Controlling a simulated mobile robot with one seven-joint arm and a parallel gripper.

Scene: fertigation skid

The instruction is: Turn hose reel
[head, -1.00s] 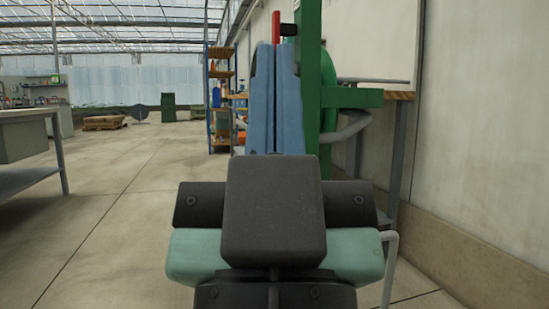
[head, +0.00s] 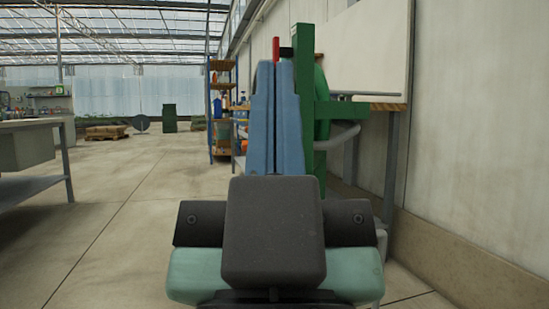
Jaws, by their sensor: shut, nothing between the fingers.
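The hose reel has a green frame (head: 308,140) standing just right of centre. Part of its round green drum (head: 322,80) shows behind the post. A red crank handle (head: 276,48) sticks up near the top of the post, joined by a short dark piece. My gripper (head: 276,66) has long blue fingers lying together, with only a thin seam between them. It is shut and empty. Its tips appear just below the red handle and left of the green post. I cannot tell from this angle whether they touch. My dark and teal arm parts hide the reel's lower part.
A wood-topped bench (head: 388,106) stands behind the reel, along the wall at right. A blue and orange shelf (head: 222,105) stands farther back. A grey bench (head: 30,155) is at the left. The concrete floor (head: 110,220) between is clear.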

